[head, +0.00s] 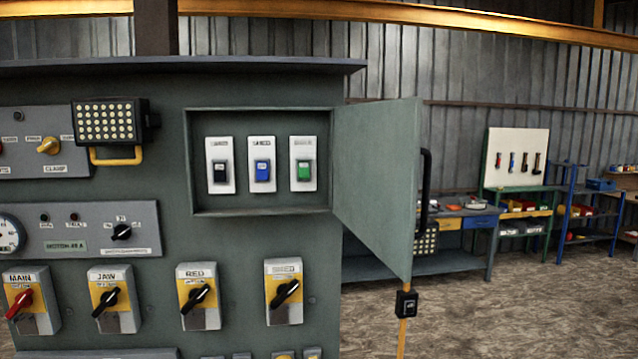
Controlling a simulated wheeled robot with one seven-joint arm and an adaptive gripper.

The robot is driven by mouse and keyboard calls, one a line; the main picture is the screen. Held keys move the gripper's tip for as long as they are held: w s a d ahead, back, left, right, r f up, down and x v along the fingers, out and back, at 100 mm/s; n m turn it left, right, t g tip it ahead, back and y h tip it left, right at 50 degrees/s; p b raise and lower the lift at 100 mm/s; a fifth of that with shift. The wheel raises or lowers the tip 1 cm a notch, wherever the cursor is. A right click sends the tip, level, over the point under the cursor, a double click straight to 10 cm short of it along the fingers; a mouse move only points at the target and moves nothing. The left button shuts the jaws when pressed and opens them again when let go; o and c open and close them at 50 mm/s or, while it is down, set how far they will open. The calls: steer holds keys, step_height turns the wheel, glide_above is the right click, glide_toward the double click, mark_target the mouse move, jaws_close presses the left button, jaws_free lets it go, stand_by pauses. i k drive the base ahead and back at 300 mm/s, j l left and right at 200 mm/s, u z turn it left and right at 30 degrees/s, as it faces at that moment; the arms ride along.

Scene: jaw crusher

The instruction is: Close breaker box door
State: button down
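The breaker box (325,120) is a shallow recess in the upper right of a dark green control panel. Inside it are three white-plated switches: black (220,165), blue (262,164) and green (303,163). Its grey-green door (375,180) is hinged on the right edge of the box and stands wide open, swung outward to the right. A black handle (425,190) is on the door's right side, seen edge-on. My gripper is not in view.
Yellow-plated rotary switches, including a red-handled one (22,302), line the lower panel. A lamp (107,122) juts out upper left. A black box on a yellow post (405,303) stands below the door. Workbenches (465,235) are behind; floor at right is open.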

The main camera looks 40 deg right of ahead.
mark_target(377, 150)
steer(key=k+l, duration=0.15)
steer(key=l, duration=0.25)
steer(key=k+l, duration=0.1)
steer(key=l, duration=0.3)
steer(key=k+l, duration=0.15)
steer(key=l, duration=0.25)
steer(key=k+l, duration=0.1)
steer(key=l, duration=0.3)
